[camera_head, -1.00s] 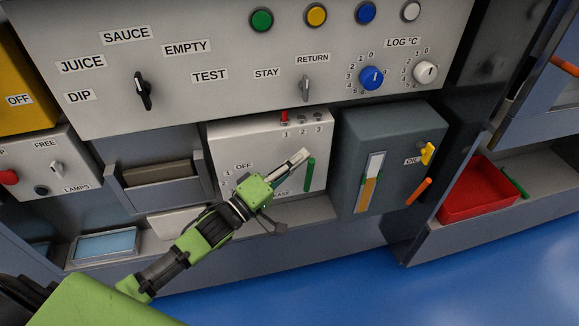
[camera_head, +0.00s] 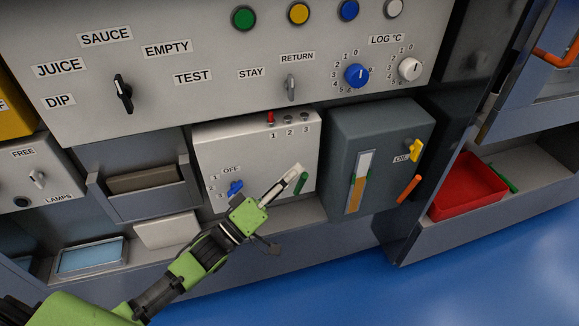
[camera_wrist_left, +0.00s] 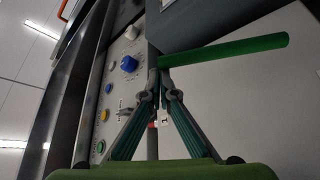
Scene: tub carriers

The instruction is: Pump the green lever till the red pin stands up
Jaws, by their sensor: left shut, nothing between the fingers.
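The green lever (camera_head: 301,183) sticks out at the lower right of a light grey box's front. My left gripper (camera_head: 296,169) is shut and empty, its tips beside the lever's upper end on the left. In the wrist view the lever (camera_wrist_left: 225,50) is a long green bar across the upper middle. The shut fingertips (camera_wrist_left: 158,76) there are right at one end of it; whether they touch I cannot tell. A small red pin (camera_head: 270,117) shows upright on the box's top edge above the label 1. My right gripper is out of view.
A blue knob (camera_head: 235,188) sits on the box just left of my gripper. To the right, a dark grey box (camera_head: 377,125) carries a yellow knob (camera_head: 415,150) and an orange lever (camera_head: 409,189). A red tray (camera_head: 436,215) lies farther right. Blue floor is clear in front.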

